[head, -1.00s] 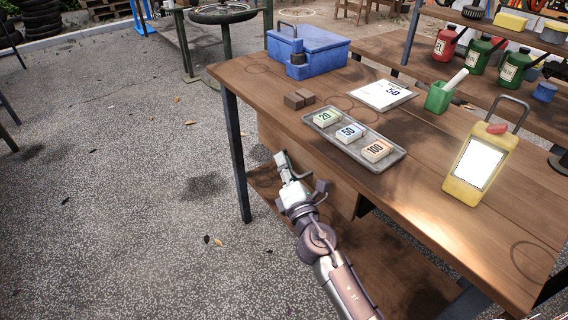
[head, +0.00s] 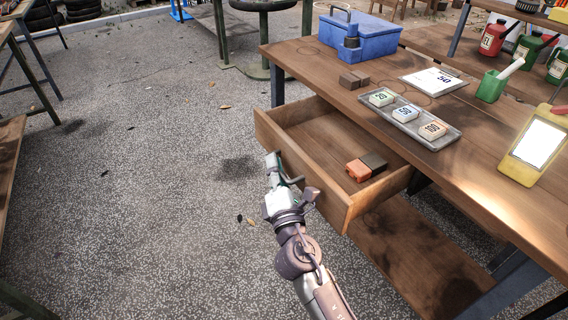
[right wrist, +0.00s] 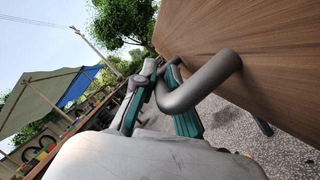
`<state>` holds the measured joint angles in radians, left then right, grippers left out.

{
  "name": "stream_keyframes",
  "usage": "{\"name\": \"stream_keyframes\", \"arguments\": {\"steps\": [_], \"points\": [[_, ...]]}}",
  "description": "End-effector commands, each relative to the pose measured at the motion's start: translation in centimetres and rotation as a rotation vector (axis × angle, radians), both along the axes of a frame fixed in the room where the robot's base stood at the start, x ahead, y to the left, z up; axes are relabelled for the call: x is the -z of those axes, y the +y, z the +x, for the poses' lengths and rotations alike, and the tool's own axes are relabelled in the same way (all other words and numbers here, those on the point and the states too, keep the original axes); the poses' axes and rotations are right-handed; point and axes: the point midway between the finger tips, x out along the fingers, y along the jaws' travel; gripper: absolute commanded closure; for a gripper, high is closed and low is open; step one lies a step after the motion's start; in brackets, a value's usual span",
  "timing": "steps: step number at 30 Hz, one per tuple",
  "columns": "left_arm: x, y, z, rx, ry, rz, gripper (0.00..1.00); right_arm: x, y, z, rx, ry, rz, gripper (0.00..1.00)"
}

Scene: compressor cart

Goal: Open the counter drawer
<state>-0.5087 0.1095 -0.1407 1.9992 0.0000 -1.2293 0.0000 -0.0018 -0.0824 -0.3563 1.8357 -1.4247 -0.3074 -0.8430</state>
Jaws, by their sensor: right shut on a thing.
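The counter drawer (head: 290,165) stands pulled out from under the wooden counter (head: 450,170) in the head view. Inside it, toward the right, lie an orange block and a dark block (head: 366,167). My right gripper (head: 283,172) is at the drawer's front face. In the right wrist view its teal-padded fingers (right wrist: 160,108) are shut around the grey bar handle (right wrist: 200,82), beside the wooden drawer front (right wrist: 260,60). My left gripper is not in view.
Open gravel ground (head: 150,200) lies left of the drawer.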

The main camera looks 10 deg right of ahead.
Motion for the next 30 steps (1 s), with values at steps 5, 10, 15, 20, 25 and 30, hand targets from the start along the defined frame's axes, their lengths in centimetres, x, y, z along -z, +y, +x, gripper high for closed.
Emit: {"name": "stream_keyframes", "arguments": {"steps": [5,10,15,20,25,30], "points": [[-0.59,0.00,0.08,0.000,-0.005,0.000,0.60,0.14,0.61,-0.25,0.000,0.002,-0.001,1.00],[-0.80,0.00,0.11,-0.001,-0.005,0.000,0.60,0.12,0.73,-0.30,0.000,0.002,-0.001,1.00],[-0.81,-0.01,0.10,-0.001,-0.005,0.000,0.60,0.12,0.71,-0.30,0.000,0.002,-0.001,1.00],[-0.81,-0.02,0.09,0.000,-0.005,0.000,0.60,0.14,0.70,-0.29,0.001,0.003,-0.001,0.76],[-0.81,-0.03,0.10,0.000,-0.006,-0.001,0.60,0.07,0.70,-0.28,0.001,0.001,-0.001,0.63],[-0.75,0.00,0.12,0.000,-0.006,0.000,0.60,0.03,0.72,-0.28,0.001,0.001,-0.001,0.63]]}}
